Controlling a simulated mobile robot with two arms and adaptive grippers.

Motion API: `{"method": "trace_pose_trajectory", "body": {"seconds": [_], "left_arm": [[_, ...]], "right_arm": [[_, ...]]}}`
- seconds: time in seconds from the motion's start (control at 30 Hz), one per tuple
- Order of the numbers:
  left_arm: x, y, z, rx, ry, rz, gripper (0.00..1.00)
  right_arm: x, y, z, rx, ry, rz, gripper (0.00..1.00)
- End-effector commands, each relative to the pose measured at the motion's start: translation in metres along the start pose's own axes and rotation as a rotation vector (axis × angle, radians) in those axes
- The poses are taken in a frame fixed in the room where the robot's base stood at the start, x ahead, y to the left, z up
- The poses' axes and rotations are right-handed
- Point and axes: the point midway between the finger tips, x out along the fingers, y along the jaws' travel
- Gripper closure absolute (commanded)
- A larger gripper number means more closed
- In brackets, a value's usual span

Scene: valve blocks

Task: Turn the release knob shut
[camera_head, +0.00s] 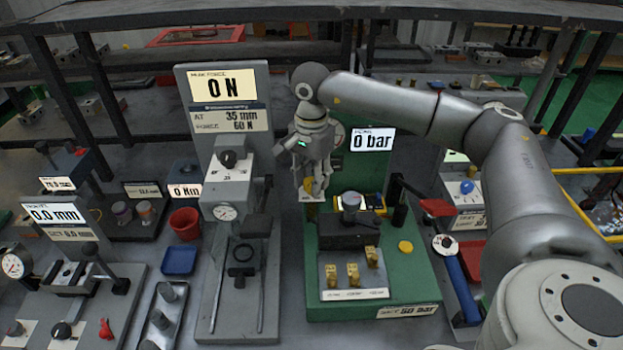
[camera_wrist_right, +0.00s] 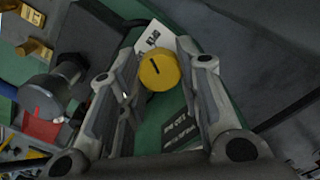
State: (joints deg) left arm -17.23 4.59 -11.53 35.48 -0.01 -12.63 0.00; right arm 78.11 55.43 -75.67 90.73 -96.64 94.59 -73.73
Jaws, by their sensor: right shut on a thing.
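The release knob (camera_wrist_right: 158,71) is yellow and round with a dark line on its face. In the right wrist view it sits between my right fingers, in front of a white label on a green surface. My right gripper (camera_head: 313,195) reaches down from above at the back left of the green press station (camera_head: 410,285) and is shut on the knob. In the head view a yellow bit shows beside the fingertips; the fingers hide most of the knob. The display (camera_head: 373,139) on the station reads 0 bar. My left gripper is not in view.
Brass weights (camera_head: 353,274) stand on the station's front plate, and a yellow disc (camera_head: 405,247) lies to their right. A grey force stand (camera_head: 228,315) is close on the left. A lever with a red end (camera_head: 437,207) sticks out at the right. A blue tray (camera_head: 179,260) is farther left.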

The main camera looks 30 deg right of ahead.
Motion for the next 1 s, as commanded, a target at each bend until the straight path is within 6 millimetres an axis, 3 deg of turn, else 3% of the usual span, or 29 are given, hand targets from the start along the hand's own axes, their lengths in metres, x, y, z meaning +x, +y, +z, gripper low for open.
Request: {"method": "trace_pose_trajectory", "body": {"seconds": [1.0], "left_arm": [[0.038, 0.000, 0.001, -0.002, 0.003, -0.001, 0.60]], "right_arm": [[0.000, -0.001, 0.000, -0.902, 0.002, -0.003, 0.92]]}}
